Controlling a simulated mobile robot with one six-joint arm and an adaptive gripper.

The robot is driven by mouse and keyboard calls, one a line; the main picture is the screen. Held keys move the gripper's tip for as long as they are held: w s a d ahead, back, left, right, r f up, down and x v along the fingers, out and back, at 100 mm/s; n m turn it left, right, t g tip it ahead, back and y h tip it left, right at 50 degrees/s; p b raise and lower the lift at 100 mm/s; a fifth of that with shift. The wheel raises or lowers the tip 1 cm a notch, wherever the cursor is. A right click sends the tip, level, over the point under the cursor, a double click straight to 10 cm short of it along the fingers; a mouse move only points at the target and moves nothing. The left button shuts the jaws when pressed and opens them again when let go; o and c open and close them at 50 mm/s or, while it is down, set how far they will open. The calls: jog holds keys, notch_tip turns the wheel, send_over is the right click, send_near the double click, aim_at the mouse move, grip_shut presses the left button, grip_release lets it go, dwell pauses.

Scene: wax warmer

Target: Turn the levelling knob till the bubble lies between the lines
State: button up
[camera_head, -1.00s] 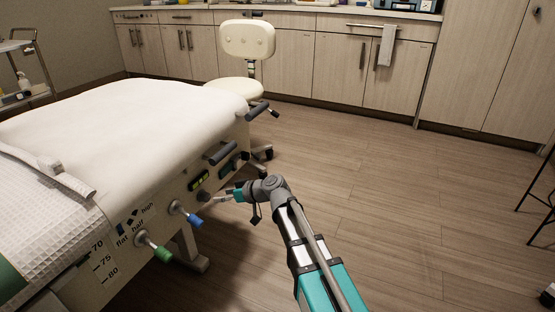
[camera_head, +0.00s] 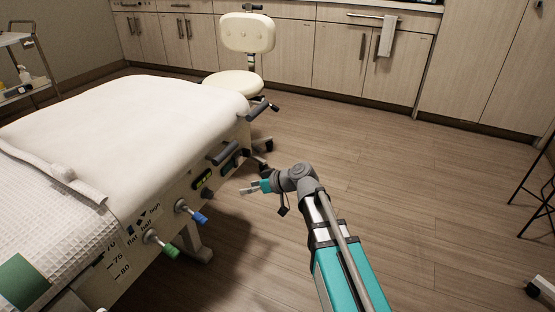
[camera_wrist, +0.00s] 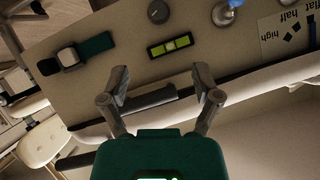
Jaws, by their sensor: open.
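The couch's side panel carries a dark round knob (camera_head: 208,194), probably the levelling knob; it also shows at the top edge of the wrist view (camera_wrist: 158,11). Beside it is the level vial (camera_head: 202,179), a black frame with a yellow-green window. In the wrist view the vial (camera_wrist: 170,46) shows dark lines across the green; I cannot make out exactly where the bubble lies. My gripper (camera_head: 247,190) is open and empty, off the panel to the right of the knob. In the wrist view its fingers (camera_wrist: 161,88) stand apart with nothing between them.
A blue-tipped lever (camera_head: 198,217) and a green-tipped lever (camera_head: 168,248) stick out of the panel left of the knob. Grey bar handles (camera_head: 223,153) jut out near the vial. A cream stool (camera_head: 236,82) stands behind the couch.

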jog(key=s+d+r+m+h+p, duration=0.3)
jog(key=d+r+p, duration=0.5)
jog(key=p, duration=0.8)
notch_tip(320, 180, up, 3)
jog(key=shift+s+d+r+g+h, duration=0.25)
jog(key=shift+g+h, duration=0.15)
jog(key=shift+h, duration=0.1)
jog(key=shift+f, duration=0.1)
dwell(0.5)
jog(key=s+d+f+m+g+h+p, duration=0.15)
jog(key=s+d+m+h, duration=0.3)
jog(key=d, duration=0.55)
jog(key=s+d+f+m+g+h+b, duration=0.15)
jog(key=s+d+m+h, duration=0.3)
jog(key=d, duration=0.55)
notch_tip(320, 180, up, 31)
jog(key=p, duration=3.2)
jog(key=shift+f+n+t+y+p, duration=0.15)
jog(key=shift+n+t+y+p, duration=0.15)
jog(key=shift+n+t+p, duration=0.1)
jog(key=shift+s, duration=0.1)
